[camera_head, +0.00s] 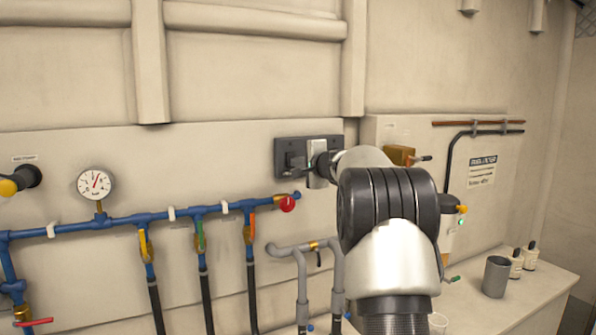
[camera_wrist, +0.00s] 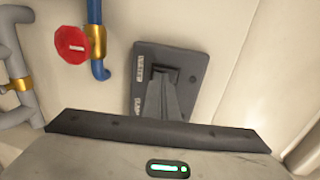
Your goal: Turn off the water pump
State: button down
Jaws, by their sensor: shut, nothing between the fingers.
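A dark switch panel (camera_head: 281,151) is mounted on the cream wall, right of the blue pipes. A black switch (camera_head: 294,160) projects from its left part. The panel also fills the upper middle of the wrist view (camera_wrist: 192,62), with small pale labels along its left edge that I cannot read. My gripper (camera_head: 303,169) is in front of the panel, close to the switch. In the wrist view my gripper (camera_wrist: 163,76) has its fingers together, pointing at the panel and covering most of the switch. I cannot tell whether they touch it. The switch position is unclear.
Blue pipes (camera_head: 120,219) with several coloured valve levers and a red knob (camera_head: 287,203) run left of my arm. A pressure gauge (camera_head: 95,184) sits above them. Grey pipes (camera_head: 300,262) stand below the panel. A grey cup (camera_head: 495,277) and bottles stand on the right ledge.

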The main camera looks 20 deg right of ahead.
jog(key=shift+w+a+f+t+b, duration=0.1)
jog(key=shift+f+t+b, duration=0.5)
jog(key=shift+b, duration=3.2)
jog(key=shift+f+t+b, duration=0.15)
jog(key=shift+t+b, duration=0.75)
jog(key=shift+b, duration=2.85)
jog(key=shift+r+p, duration=0.55)
